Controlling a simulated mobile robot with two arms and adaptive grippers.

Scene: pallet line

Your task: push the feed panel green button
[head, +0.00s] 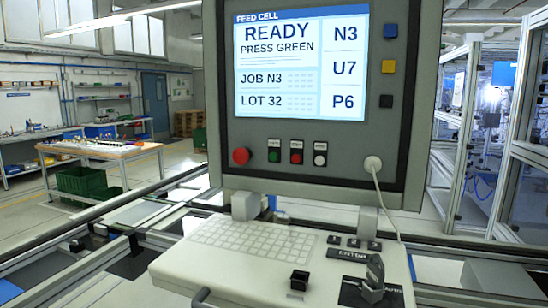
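The feed panel (215,120) stands upright close in front of me in the head view. Its lit screen (290,65) reads FEED CELL, READY, PRESS GREEN, JOB N3, LOT 32, with N3, U7 and P6 on the right. The green button (274,150) sits in a small dark plate under the screen. A red button (296,152) and a white button (320,154) are just to its right. A larger red round button (241,156) is to its left. Neither of my grippers shows in this view.
Below the panel juts a pale keyboard shelf (180,262) with ENTER keys, a black square button (299,280) and a black selector (373,280). A white cable (385,205) hangs at the right. Blue, yellow and black squares line the panel's right edge.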

